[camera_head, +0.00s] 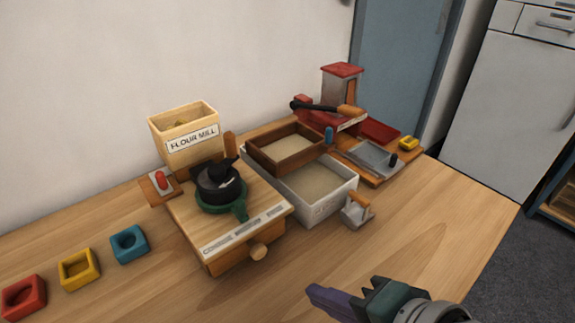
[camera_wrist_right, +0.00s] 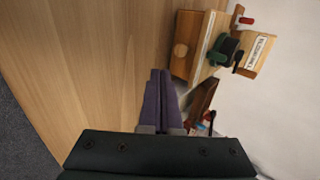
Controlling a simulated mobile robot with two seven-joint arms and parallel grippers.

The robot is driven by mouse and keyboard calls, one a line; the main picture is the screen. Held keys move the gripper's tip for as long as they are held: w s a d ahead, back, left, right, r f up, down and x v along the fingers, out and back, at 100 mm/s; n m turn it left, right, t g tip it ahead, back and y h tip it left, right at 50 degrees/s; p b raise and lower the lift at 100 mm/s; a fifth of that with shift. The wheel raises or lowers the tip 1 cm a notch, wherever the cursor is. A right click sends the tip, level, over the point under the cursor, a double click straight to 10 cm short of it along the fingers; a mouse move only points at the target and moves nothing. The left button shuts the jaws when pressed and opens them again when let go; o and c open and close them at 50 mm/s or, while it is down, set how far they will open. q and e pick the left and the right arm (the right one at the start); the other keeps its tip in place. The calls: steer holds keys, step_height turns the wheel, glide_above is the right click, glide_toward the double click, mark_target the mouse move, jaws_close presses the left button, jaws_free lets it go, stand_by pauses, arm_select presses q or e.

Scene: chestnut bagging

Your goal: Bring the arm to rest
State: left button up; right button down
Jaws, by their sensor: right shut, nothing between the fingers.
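My right gripper (camera_head: 330,298) is at the bottom right of the head view, above the bare front part of the wooden table. Its purple fingers are shut and hold nothing. In the right wrist view the fingers (camera_wrist_right: 160,95) lie together in the middle, with the table beyond them. The gripper is apart from everything on the table. My left gripper does not show in either view.
A flour mill (camera_head: 232,215) stands left of centre on the table (camera_head: 400,240). The table's front right is clear.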

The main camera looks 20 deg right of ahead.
steer(key=s+d+r+n+g+h+p, duration=0.3)
steer(key=s+d+r+n+g, duration=0.35)
steer(key=s+r+n, duration=0.7)
step_height(320, 180, up, 32)
steer(key=w+n+p, duration=0.2)
steer(key=p, duration=3.2)
steer(key=shift+w+f+t+p, duration=0.2)
steer(key=shift+w+t+p, duration=0.1)
steer(key=shift+t, duration=0.15)
